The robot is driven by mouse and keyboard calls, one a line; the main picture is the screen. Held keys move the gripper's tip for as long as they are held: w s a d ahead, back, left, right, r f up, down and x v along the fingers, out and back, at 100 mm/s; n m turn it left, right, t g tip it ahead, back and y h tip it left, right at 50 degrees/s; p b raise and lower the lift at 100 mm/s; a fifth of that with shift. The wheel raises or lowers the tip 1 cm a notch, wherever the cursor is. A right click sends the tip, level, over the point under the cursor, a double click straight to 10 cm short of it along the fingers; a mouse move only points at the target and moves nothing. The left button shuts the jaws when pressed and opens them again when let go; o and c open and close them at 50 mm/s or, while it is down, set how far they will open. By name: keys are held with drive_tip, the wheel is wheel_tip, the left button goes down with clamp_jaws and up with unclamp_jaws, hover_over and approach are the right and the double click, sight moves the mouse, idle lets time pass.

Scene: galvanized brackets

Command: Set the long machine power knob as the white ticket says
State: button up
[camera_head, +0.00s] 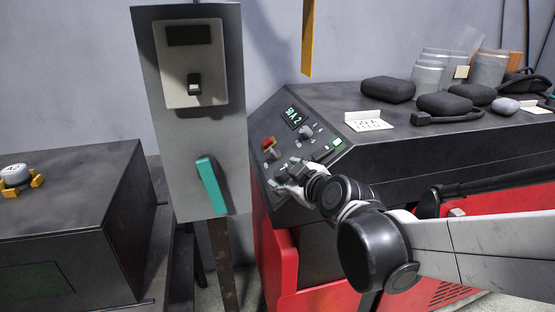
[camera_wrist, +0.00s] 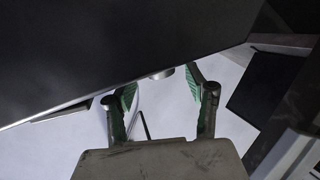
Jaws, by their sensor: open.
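The long machine (camera_head: 400,148) is red and black, with a sloped control panel on its left end. A green-lit display (camera_head: 293,117) there seems to read "50A 2". The panel carries a red knob (camera_head: 268,143) and grey knobs, one at the upper right (camera_head: 307,132); which is the power knob I cannot tell. The white ticket (camera_head: 368,122) stands on the machine top; its first line looks like "55 A" or "50 A", the rest is too small. My gripper (camera_head: 284,182) is at the panel's lower part, partly hiding it. In the wrist view my gripper (camera_wrist: 161,82) is open, a grey round piece (camera_wrist: 160,73) beyond its fingertips.
A grey cabinet (camera_head: 190,130) with a teal lever (camera_head: 211,185) stands left of the machine. A black box (camera_head: 70,225) is at far left. Dark pads (camera_head: 388,89) and clear cups (camera_head: 428,72) lie on the machine top. A yellow strip (camera_head: 308,38) hangs above.

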sight(283, 174)
drive_tip(key=shift+b+x, duration=0.3)
drive_tip(key=shift+x, duration=1.25)
drive_tip(key=c, duration=1.2)
drive_tip(key=shift+s+f+t+h, duration=0.1)
drive_tip(key=shift+f+t+h, duration=0.1)
drive_tip(key=shift+t+h, duration=0.15)
drive_tip(key=shift+m+t+h+b, duration=0.35)
drive_tip(key=shift+m+b, duration=0.15)
drive_tip(key=shift+r, duration=0.1)
drive_tip(key=o, duration=1.2)
drive_tip(key=shift+r, duration=0.1)
